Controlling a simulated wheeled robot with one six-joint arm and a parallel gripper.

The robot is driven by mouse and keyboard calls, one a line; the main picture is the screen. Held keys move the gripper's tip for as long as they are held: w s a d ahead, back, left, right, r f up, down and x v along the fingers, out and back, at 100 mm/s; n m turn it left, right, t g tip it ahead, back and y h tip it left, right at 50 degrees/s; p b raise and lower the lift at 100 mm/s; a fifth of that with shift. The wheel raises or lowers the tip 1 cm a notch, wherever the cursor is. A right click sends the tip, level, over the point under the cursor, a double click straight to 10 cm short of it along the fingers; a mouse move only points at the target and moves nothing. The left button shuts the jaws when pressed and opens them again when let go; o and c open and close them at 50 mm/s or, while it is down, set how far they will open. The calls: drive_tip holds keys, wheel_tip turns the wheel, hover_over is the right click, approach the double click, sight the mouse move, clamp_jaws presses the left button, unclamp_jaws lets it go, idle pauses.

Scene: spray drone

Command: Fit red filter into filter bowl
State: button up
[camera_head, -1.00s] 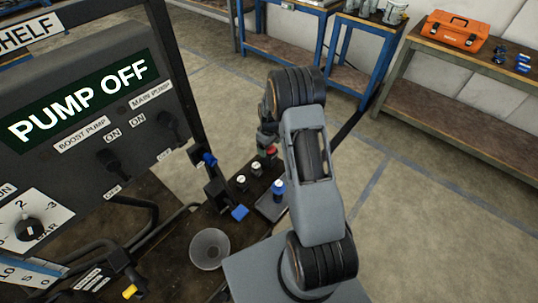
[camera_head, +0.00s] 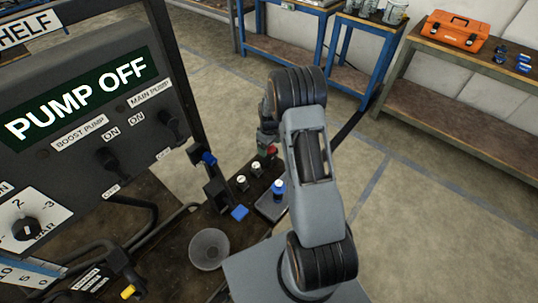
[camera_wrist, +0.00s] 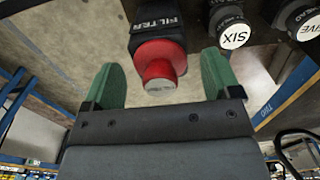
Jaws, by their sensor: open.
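The red filter (camera_wrist: 158,62), with a pale round end, sticks out of a black body (camera_wrist: 172,22) lettered FILTER in the wrist view. I cannot tell whether this body is the filter bowl. My gripper (camera_wrist: 160,80) is open, with one green finger on each side of the red filter and a visible gap on both sides. In the head view a small red part (camera_head: 271,150) shows beside my arm, on the dark bench; my gripper there is mostly hidden behind my arm.
A grey funnel-like cup (camera_head: 209,249), a blue-topped part (camera_head: 278,188) and a pump panel (camera_head: 95,110) stand nearby. An orange toolbox (camera_head: 456,32) lies on a far bench.

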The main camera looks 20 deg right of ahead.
drive_tip(key=c, duration=1.2)
drive_tip(key=shift+r, duration=0.25)
drive_tip(key=shift+r+p, duration=1.85)
drive_tip(key=shift+r, duration=0.95)
drive_tip(key=shift+r, duration=0.15)
drive_tip(key=shift+r+p, duration=1.85)
drive_tip(key=shift+r, duration=0.95)
